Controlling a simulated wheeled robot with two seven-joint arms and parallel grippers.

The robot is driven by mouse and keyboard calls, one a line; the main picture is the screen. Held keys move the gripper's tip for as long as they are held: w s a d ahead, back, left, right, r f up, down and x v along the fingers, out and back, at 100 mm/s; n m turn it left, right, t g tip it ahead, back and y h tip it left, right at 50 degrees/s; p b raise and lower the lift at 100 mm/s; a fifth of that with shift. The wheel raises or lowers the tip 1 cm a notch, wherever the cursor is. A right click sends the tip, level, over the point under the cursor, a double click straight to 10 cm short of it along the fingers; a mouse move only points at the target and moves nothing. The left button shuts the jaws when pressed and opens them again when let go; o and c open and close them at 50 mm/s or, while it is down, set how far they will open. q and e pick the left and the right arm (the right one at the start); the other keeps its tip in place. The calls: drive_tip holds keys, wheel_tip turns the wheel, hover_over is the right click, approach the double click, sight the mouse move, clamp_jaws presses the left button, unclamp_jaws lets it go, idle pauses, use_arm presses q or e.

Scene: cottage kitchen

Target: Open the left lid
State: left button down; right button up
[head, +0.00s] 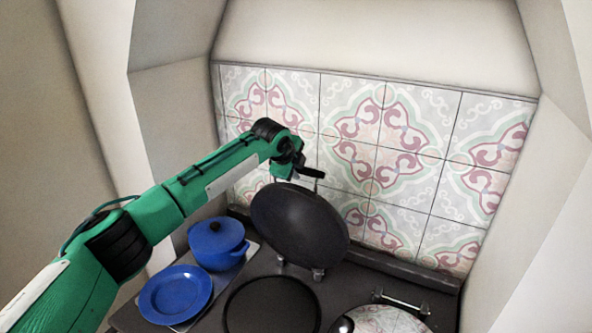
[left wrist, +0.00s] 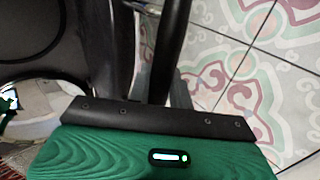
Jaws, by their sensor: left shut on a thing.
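The left lid (head: 299,224) is raised on its hinge at the back of the stove. It stands tilted steeply back, its dark underside facing me. The round dark hotplate (head: 272,306) in front of it is uncovered. My left gripper (head: 307,172) is at the lid's upper edge, shut on its handle; the grip itself is partly hidden in the head view. In the left wrist view, a dark bar (left wrist: 171,45) runs up from the jaws. My right gripper is in neither view.
The shiny right lid (head: 385,320) lies closed at the lower right. A blue pot (head: 217,243) and a blue plate (head: 175,294) stand left of the hotplate. The tiled wall (head: 380,150) is close behind the raised lid, and pale walls flank the stove.

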use_arm(q)
drive_tip(key=c, duration=1.3)
unclamp_jaws()
drive_tip(key=shift+s+a+r+b, duration=0.15)
drive_tip(key=shift+b, duration=0.15)
drive_tip(key=b+v, duration=0.6)
drive_tip(key=v, duration=0.7)
drive_tip(key=shift+a+r, duration=0.1)
drive_tip(key=shift+r, duration=0.1)
drive_tip(key=shift+f, duration=0.15)
